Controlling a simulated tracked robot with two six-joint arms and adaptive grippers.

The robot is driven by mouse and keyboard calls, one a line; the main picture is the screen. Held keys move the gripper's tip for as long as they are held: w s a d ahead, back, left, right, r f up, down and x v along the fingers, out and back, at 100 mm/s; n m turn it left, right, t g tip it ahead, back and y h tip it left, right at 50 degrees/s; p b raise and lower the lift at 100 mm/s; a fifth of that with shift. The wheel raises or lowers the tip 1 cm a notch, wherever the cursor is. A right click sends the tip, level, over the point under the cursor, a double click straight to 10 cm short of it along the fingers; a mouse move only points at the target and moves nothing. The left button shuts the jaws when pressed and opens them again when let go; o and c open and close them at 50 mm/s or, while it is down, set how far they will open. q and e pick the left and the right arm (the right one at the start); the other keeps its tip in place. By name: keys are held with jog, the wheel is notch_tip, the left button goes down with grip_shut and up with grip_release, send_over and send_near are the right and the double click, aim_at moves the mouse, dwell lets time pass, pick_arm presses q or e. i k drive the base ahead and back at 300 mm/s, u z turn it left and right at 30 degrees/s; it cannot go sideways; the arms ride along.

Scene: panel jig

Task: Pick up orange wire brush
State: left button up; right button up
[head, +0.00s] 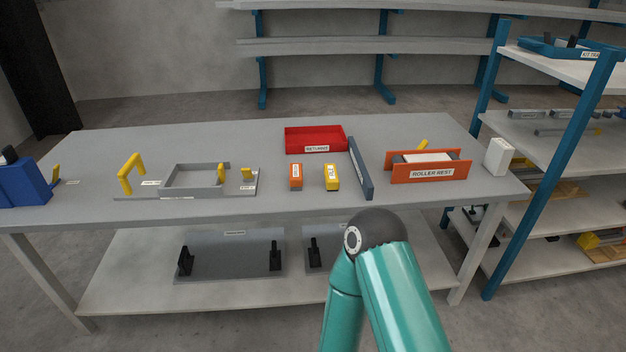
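A small orange block-shaped item (296,174) with a white label lies on the grey table, left of a similar yellow item (332,175). It is the likeliest wire brush in view, but its label is too small to read and no bristles can be made out. It stands apart from its neighbours and nothing covers it. A teal link and dark joint of my own arm rise in front of the table, at lower right of centre. Neither of my grippers shows in the head view.
A red returns tray (315,149) stands behind the items. A dark blue upright panel (361,168) and the orange roller rest (430,179) stand to the right. A grey jig frame (190,190) with yellow handles is at left. The table front before the orange item is clear.

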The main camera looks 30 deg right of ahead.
aim_at(295, 176)
jog(key=z, duration=0.35)
jog(key=i, duration=1)
